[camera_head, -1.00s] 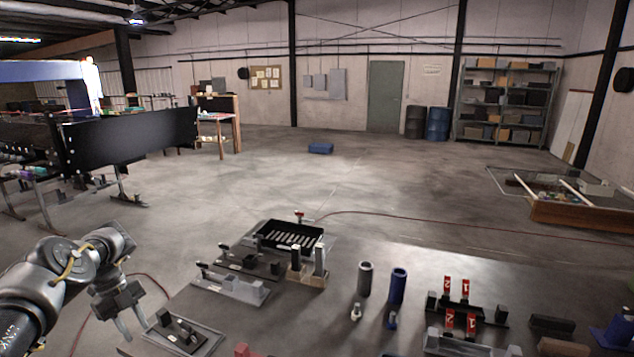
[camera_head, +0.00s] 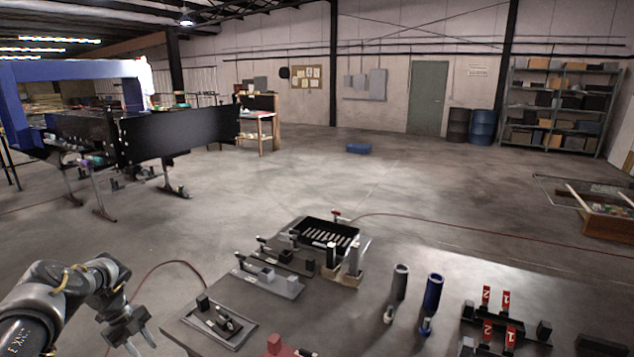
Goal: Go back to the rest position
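My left gripper (camera_head: 134,338) is at the lower left of the head view, beside the left edge of the dark worktable (camera_head: 262,318). Its fingers point down and stand apart with nothing visible between them. The arm behind it comes in from the lower left corner. My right gripper is out of view.
The table holds a black slotted tray (camera_head: 325,233), a grey cylinder (camera_head: 399,285), a blue cylinder (camera_head: 433,292), several fixtures and red numbered tags (camera_head: 506,300). A conveyor with a black side panel (camera_head: 180,135) stands at the back left. Open floor (camera_head: 300,175) lies between.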

